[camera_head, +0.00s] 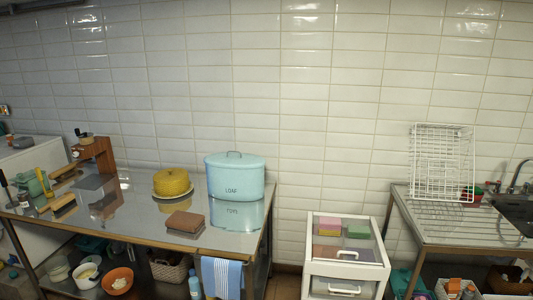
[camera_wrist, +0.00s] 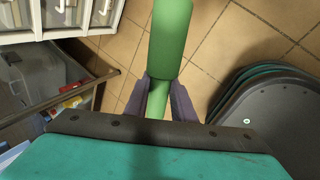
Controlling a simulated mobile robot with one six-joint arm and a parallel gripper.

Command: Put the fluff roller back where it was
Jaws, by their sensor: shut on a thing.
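My gripper (camera_wrist: 158,98) shows only in the wrist view, with two dark purple-grey fingers. It is shut on the fluff roller (camera_wrist: 170,38), a green cylinder with a thinner green part between the fingers. The wide part points away from the fingers toward the top edge of the picture, which cuts it off. The roller is held over the brown tiled floor. Neither my gripper nor the roller shows in the head view.
A white drawer unit (camera_head: 313,274) stands between a steel table (camera_head: 128,233) at left and a sink counter (camera_head: 452,232) at right. The steel table bears a blue loaf tin (camera_head: 235,177), a yellow domed thing (camera_head: 172,182) and a brown block (camera_head: 186,222). Tiled floor (camera_wrist: 225,38) is partly clear.

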